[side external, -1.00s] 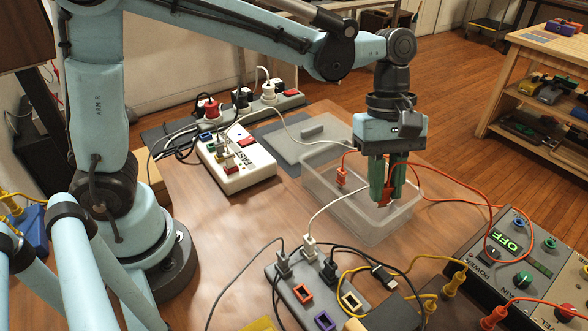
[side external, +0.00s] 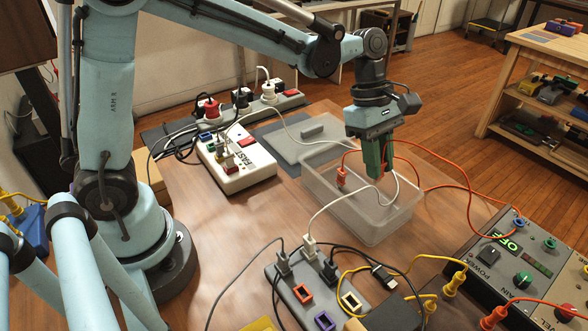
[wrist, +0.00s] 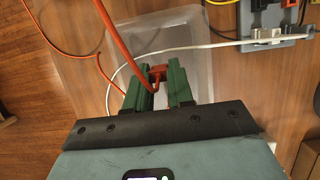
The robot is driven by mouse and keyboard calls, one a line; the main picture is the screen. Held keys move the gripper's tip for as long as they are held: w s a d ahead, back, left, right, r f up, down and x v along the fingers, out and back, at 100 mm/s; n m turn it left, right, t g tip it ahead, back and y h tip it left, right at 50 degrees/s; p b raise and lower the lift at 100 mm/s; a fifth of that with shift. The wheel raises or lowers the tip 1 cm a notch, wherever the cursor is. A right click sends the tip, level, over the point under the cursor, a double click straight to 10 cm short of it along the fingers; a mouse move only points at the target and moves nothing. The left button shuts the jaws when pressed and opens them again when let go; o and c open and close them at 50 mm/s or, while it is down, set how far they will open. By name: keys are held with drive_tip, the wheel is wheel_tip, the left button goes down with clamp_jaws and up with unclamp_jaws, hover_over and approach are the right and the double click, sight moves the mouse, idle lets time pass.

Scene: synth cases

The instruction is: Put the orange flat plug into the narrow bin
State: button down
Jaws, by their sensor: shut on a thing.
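My gripper (side external: 376,172) hangs over the clear narrow bin (side external: 350,226), its green fingers pointing down. In the wrist view my gripper (wrist: 161,84) is shut on an orange-red plug (wrist: 158,72), which shows between the fingertips with its cord rising from it. In the side view the fingers largely hide this plug. Another orange plug (side external: 341,177) shows at the bin's left part; whether it rests inside or behind the wall is hard to tell. The bin (wrist: 190,22) also shows beneath the fingers in the wrist view.
A white cord (side external: 335,203) crosses the bin near my fingers. An orange cord (side external: 455,182) runs right towards the control box (side external: 520,262). A grey socket block (side external: 300,292) stands in front, and a white power strip (side external: 238,168) to the left. Bare table lies left of the bin.

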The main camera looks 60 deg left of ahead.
drive_tip(key=shift+f, duration=0.25)
drive_tip(key=c, duration=0.9)
unclamp_jaws()
drive_tip(key=shift+r, duration=0.1)
drive_tip(key=v, duration=1.2)
drive_tip(key=s+a+f+m+t+y, duration=0.2)
drive_tip(key=s+a+f+m+t, duration=0.1)
drive_tip(key=m, duration=0.6)
drive_tip(key=s+a+f+m+t+y, duration=0.2)
drive_tip(key=s+a+f+m+t, duration=0.2)
drive_tip(key=s+m, duration=0.4)
drive_tip(key=shift+s+a+f+m, duration=0.25)
drive_tip(key=shift+a+f+m, duration=0.25)
drive_tip(key=shift+a, duration=0.05)
